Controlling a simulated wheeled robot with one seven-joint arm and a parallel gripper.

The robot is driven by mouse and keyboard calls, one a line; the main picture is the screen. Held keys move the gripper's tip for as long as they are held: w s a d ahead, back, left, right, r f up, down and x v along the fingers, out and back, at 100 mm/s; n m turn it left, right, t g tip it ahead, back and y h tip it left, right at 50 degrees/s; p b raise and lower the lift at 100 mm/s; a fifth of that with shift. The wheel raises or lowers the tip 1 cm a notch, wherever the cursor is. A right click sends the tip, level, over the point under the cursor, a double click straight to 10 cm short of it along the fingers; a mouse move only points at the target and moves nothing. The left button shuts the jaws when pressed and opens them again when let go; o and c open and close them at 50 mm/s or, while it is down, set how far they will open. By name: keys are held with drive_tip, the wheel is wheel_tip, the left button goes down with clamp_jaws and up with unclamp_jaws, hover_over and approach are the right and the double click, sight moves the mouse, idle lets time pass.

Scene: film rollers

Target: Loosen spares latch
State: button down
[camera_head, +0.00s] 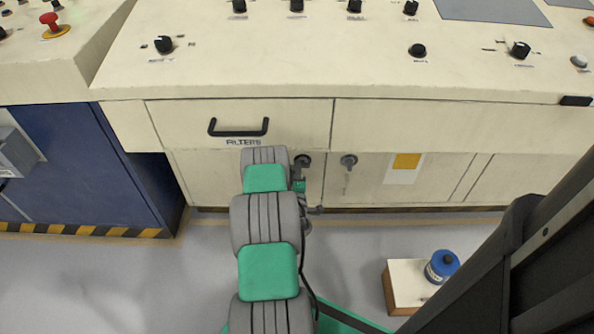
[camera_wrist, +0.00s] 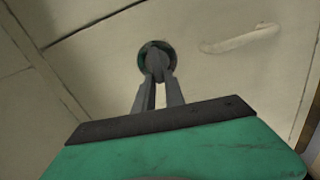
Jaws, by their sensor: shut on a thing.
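A round dark latch knob (camera_wrist: 151,48) sits on the cream cabinet front in the wrist view. My gripper (camera_wrist: 158,72) has both fingers closed on the knob's raised middle grip. In the head view, the knob (camera_head: 303,160) shows below the FILTERS drawer, just right of my arm. My gripper is mostly hidden there behind my own arm. No label naming the spares latch is readable in either view.
A pale handle (camera_wrist: 240,39) lies right of the knob in the wrist view. A second grey round fitting (camera_head: 348,160) is right of it in the head view. The FILTERS drawer (camera_head: 290,115) is shut above. A box with a blue-topped canister (camera_head: 442,266) stands on the floor.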

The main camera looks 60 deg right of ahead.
drive_tip(key=shift+r, duration=0.1)
drive_tip(key=c, duration=1.4)
unclamp_jaws()
drive_tip(key=shift+a, duration=0.1)
drive_tip(key=v, duration=0.7)
drive_tip(key=shift+s+a+b, duration=0.15)
drive_tip(key=shift+a+b, duration=0.1)
drive_tip(key=shift+b, duration=0.2)
